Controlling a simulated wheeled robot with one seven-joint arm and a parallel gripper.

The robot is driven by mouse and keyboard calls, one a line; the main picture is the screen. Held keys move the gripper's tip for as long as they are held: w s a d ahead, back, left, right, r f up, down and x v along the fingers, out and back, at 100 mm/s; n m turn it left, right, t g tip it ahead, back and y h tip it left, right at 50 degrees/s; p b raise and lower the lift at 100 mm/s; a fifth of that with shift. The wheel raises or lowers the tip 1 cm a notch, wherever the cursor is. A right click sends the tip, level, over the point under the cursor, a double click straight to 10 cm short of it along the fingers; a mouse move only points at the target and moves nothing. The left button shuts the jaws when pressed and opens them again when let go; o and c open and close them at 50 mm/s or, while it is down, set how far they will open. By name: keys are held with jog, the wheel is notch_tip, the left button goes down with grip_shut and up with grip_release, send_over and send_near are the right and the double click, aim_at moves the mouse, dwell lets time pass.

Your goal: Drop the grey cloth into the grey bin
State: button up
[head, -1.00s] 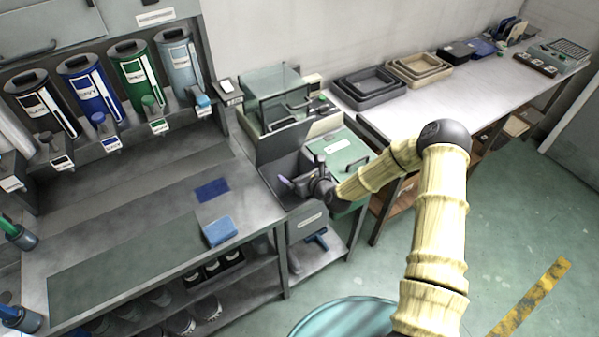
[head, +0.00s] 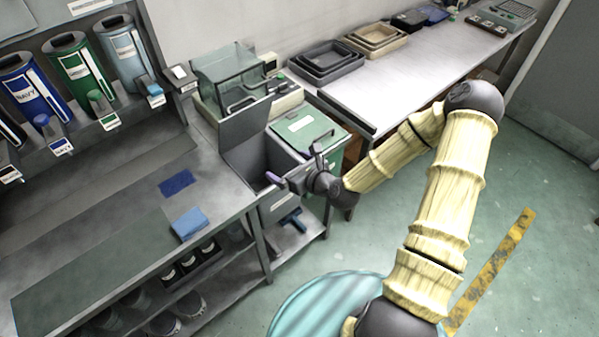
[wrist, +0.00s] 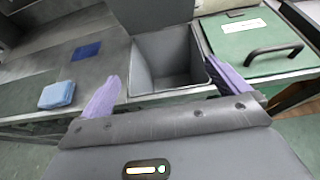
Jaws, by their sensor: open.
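The grey bin (head: 279,205) stands at the right end of the workbench with its lid (head: 246,124) raised. In the wrist view the mouth of the grey bin (wrist: 168,58) lies ahead between my fingers, and the visible part of its inside looks bare grey. My gripper (head: 294,170) is at the bin's front right edge in the head view. Its purple fingers are wide apart with nothing between them in the wrist view (wrist: 161,72). I cannot make out a grey cloth in either view; the bin's floor is partly hidden.
A folded light-blue cloth (head: 189,224) and a flat dark-blue square (head: 176,183) lie on the workbench (head: 110,212). A green-lidded bin (head: 303,127) stands right of the grey bin, its lid shut. Nested trays (head: 327,62) sit on the long table.

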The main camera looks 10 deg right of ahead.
jog(key=v, duration=0.4)
jog(key=shift+s, duration=0.1)
dwell(0.9)
jog(key=s+d+f+n+g+h, duration=0.2)
jog(key=s+d+n+g+h, duration=0.35)
jog(key=n, duration=1.05)
jog(key=s+d+r+n+g+h, duration=0.2)
jog(key=s+d+r+n+g, duration=0.1)
jog(key=s+r+n, duration=0.6)
notch_tip(320, 180, up, 3)
jog(key=n, duration=0.4)
jog(key=shift+d+r, duration=0.2)
jog(key=shift+d, duration=0.1)
